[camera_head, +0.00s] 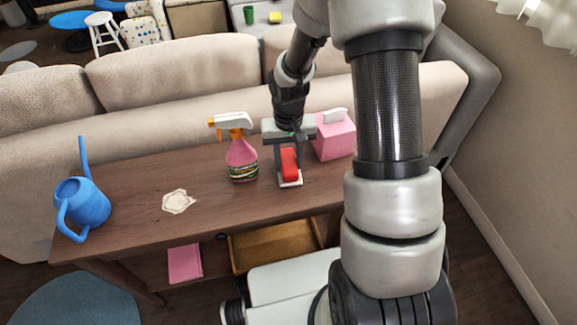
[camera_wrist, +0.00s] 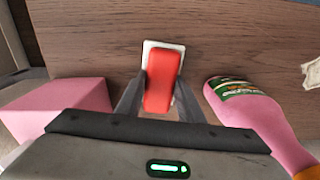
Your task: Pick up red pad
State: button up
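The red pad (camera_wrist: 162,82) is a rounded red block with a white base, on the wooden console table. In the head view the red pad (camera_head: 289,163) is right of the spray bottle. My gripper (camera_head: 289,172) points down over it, with one finger on each side. In the wrist view my gripper's fingertips (camera_wrist: 161,80) lie close along both sides of the pad. I cannot tell whether they press on it or leave a small gap. The white base looks flat on or very near the tabletop.
A pink spray bottle (camera_head: 241,160) stands close on the left. A pink box (camera_head: 334,137) stands close on the right. A cream patch (camera_head: 178,201) and a blue watering can (camera_head: 84,203) are further left. A beige sofa (camera_head: 180,75) stands behind the table.

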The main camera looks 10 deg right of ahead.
aim_at(288, 160)
jog(key=shift+c, duration=1.2)
notch_tip(288, 160, up, 10)
jog(key=p, duration=0.3)
